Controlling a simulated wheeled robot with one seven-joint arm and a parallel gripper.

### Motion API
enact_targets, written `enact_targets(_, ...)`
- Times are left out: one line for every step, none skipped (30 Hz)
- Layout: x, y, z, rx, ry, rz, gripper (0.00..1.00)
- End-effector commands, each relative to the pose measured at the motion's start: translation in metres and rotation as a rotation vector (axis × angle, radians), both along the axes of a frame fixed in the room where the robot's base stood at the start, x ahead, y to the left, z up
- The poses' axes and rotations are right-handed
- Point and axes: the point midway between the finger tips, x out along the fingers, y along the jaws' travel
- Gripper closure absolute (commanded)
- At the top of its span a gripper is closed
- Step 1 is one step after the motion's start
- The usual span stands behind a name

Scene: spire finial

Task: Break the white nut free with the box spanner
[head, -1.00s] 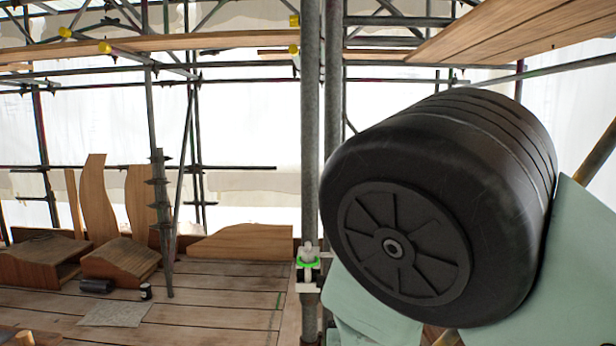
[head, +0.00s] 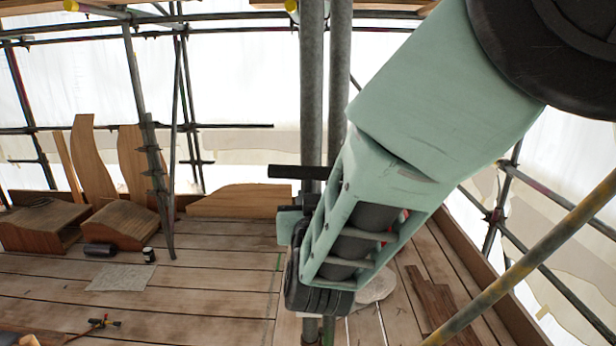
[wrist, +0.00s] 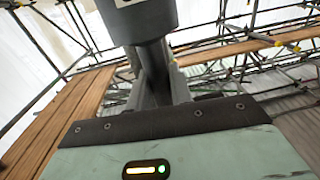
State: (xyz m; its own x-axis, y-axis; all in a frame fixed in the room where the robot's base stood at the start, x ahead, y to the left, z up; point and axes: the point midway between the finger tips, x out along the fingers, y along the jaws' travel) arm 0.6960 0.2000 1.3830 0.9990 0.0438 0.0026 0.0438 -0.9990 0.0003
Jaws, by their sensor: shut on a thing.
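The box spanner shows as a black bar (head: 292,172) lying level across the front of the scaffold poles in the head view. My gripper (head: 298,202) is just below it and against the poles, partly hidden by my pale green arm. It is shut on the spanner, though the grip itself is not clearly seen. In the wrist view a thick dark grey tube (wrist: 142,22) stands close above the gripper's dark front edge. The white nut is hidden in both current views, so I cannot tell whether the spanner is around it.
Two upright scaffold poles (head: 312,75) stand at the centre. A yellowed diagonal pole (head: 530,262) crosses the right side. Curved wooden pieces (head: 95,165), a dark roll (head: 99,249) and a small jar (head: 149,255) are at left. The plank floor at left centre is mostly clear.

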Motion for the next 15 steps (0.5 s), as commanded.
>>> enact_targets(0.0, 0.001, 0.003, 0.001, -0.002, 0.001, 1.0)
enact_targets(0.0, 0.001, 0.003, 0.001, -0.002, 0.002, 1.0)
enact_targets(0.0, 0.001, 0.002, 0.001, -0.002, 0.002, 1.0)
enact_targets(0.0, 0.001, 0.002, 0.001, -0.002, 0.002, 1.0)
enact_targets(0.0, 0.001, 0.001, 0.001, -0.002, 0.002, 1.0)
enact_targets(0.0, 0.001, -0.001, 0.001, -0.002, 0.002, 1.0)
enact_targets(0.0, 0.001, -0.002, 0.001, -0.002, 0.002, 1.0)
enact_targets(0.0, 0.001, -0.003, 0.001, -0.002, 0.001, 1.0)
enact_targets(0.0, 0.001, -0.005, 0.001, -0.002, 0.001, 1.0)
enact_targets(0.0, 0.001, -0.006, 0.001, -0.002, 0.001, 1.0)
enact_targets(0.0, 0.001, -0.008, 0.001, -0.002, 0.001, 1.0)
enact_targets(0.0, 0.001, -0.01, 0.001, -0.002, 0.001, 1.0)
enact_targets(0.0, 0.001, -0.011, 0.001, -0.002, 0.001, 1.0)
enact_targets(0.0, 0.001, -0.013, 0.001, -0.002, 0.001, 1.0)
enact_targets(0.0, 0.001, -0.014, 0.001, -0.002, 0.001, 1.0)
